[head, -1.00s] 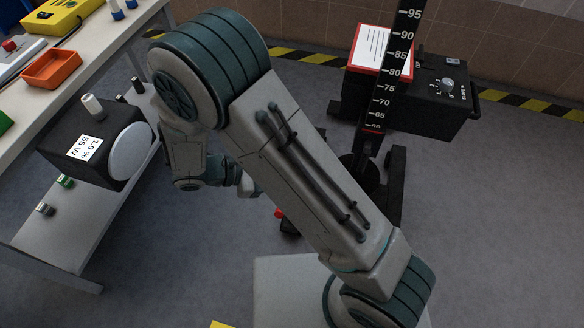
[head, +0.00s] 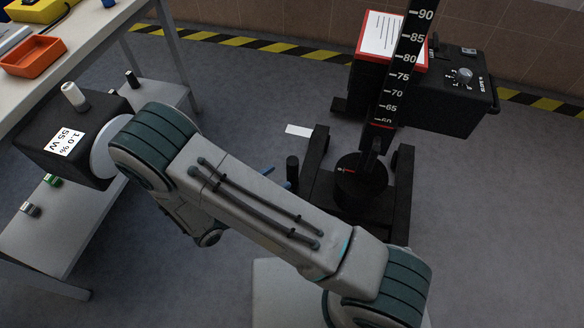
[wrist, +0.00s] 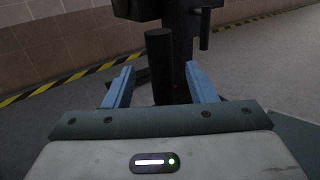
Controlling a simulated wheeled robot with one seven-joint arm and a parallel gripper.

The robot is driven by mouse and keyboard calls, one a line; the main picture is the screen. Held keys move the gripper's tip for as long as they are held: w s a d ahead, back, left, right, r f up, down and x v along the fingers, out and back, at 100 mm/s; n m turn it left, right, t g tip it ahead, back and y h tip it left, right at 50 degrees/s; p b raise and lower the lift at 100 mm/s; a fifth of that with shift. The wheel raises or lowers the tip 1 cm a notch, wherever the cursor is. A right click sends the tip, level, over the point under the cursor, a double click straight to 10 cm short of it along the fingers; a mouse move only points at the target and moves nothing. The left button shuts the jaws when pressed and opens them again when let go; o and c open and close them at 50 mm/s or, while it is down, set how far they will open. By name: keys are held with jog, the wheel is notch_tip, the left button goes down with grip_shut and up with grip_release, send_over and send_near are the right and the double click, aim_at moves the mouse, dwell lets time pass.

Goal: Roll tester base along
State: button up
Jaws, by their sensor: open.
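The tester base (head: 315,165) is a black wheeled frame on the floor, right of centre in the head view. It carries a tall black column with a white number scale (head: 403,70) and a round black drum (head: 361,180). A short upright black post (head: 292,162) stands at its left side. My gripper (head: 280,175) is at this post, mostly hidden behind my arm. In the wrist view its blue fingers (wrist: 159,86) are open. The post (wrist: 159,62) shows between them, apart from both; I cannot tell how deep it sits. The column (wrist: 180,45) stands behind it.
A black box with a dial (head: 450,100) and a red-edged sheet (head: 390,40) are behind the column. A table with a black tester box (head: 40,150) is at the left. A white card (head: 298,130) lies on the floor. Open grey floor lies to the right.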

aim_at(288, 171)
jog(key=b+x, duration=0.1)
jog(key=x, duration=0.5)
jog(key=shift+w+d, duration=0.2)
jog(key=shift+d, duration=0.05)
